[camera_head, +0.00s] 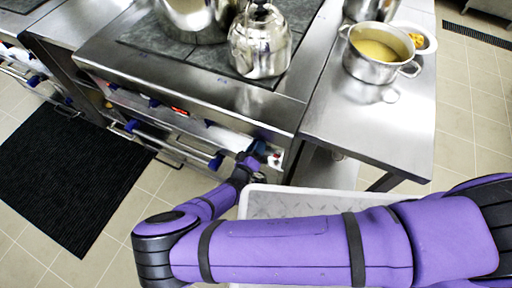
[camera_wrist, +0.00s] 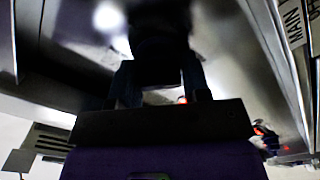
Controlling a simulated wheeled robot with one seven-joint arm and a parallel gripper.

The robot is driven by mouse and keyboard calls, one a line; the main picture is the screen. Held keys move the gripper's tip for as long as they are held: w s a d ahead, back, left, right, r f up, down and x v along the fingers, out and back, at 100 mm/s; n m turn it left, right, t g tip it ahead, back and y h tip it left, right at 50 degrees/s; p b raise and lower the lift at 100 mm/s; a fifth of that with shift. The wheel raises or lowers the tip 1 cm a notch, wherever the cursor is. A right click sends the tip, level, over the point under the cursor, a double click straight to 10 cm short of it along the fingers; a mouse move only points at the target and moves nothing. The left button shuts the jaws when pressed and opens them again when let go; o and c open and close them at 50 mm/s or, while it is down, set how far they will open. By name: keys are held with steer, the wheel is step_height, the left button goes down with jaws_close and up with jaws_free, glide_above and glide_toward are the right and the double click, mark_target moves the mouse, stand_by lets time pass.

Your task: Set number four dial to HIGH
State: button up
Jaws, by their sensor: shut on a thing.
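My gripper (camera_head: 254,158) is at the right end of the stove's front panel, by a dark blue dial (camera_head: 259,147). In the wrist view my gripper (camera_wrist: 160,85) has its two dark fingers on either side of a dark knob-like shape (camera_wrist: 158,40), and it is shut on it. I take this shape to be the dial at the panel's right end. Its number, its pointer and any HIGH mark cannot be read. More blue dials (camera_head: 154,102) sit along the panel to the left.
A kettle (camera_head: 260,42) and a large pot (camera_head: 195,18) stand on the stove. A soup pot (camera_head: 377,54) is on the steel counter (camera_head: 375,130). A "MAIN" label (camera_wrist: 292,25) shows in the wrist view.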

steer(key=shift+f+m, duration=0.1)
steer(key=shift+m, duration=0.2)
stand_by(0.4)
steer(key=o, duration=0.9)
steer(key=shift+c, duration=0.2)
